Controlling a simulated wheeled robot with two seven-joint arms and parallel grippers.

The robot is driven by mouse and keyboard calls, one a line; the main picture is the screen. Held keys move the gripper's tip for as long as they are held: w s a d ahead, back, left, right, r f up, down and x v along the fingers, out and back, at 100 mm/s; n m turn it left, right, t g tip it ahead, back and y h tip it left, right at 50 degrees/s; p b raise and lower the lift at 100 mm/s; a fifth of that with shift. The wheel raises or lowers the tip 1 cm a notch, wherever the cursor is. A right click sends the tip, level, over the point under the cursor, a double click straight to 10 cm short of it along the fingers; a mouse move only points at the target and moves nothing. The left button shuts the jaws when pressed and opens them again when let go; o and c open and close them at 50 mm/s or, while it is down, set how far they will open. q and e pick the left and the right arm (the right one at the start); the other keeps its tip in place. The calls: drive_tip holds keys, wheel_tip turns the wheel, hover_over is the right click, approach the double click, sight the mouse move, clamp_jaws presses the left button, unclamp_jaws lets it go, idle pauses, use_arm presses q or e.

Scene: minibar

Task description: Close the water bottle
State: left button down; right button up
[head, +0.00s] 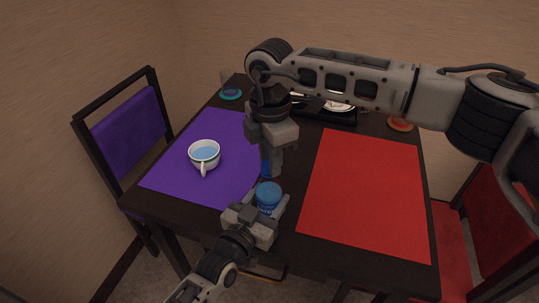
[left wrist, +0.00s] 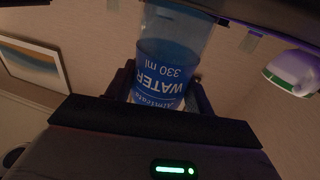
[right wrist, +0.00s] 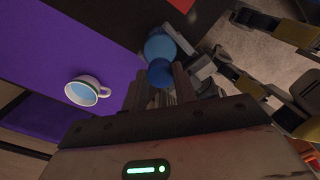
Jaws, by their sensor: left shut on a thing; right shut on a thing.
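The water bottle (head: 268,196) is blue with a white-lettered label, clear in the left wrist view (left wrist: 165,70). My left gripper (head: 262,212) is shut around its body near the table's front edge. My right gripper (head: 270,172) points down just behind the bottle in the head view. It is shut on a small blue cap (right wrist: 160,74), which shows between its fingertips in the right wrist view. The bottle (right wrist: 160,45) lies just past the cap there. The cap and bottle look close, but I cannot tell whether they touch.
A white cup (head: 204,155) of blue liquid stands on the purple mat (head: 165,174), left of the grippers. A red mat (head: 366,190) lies bare to the right. A black tray (head: 340,117) with a plate is at the back. Chairs flank the dark table.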

drive_tip(key=m, duration=0.4)
drive_tip(key=shift+m, duration=0.4)
drive_tip(key=m, duration=0.3)
drive_tip(key=shift+m, duration=0.3)
drive_tip(key=o, duration=0.9)
drive_tip(key=shift+s, duration=0.1)
drive_tip(key=shift+o, duration=0.2)
drive_tip(key=shift+r, duration=2.3)
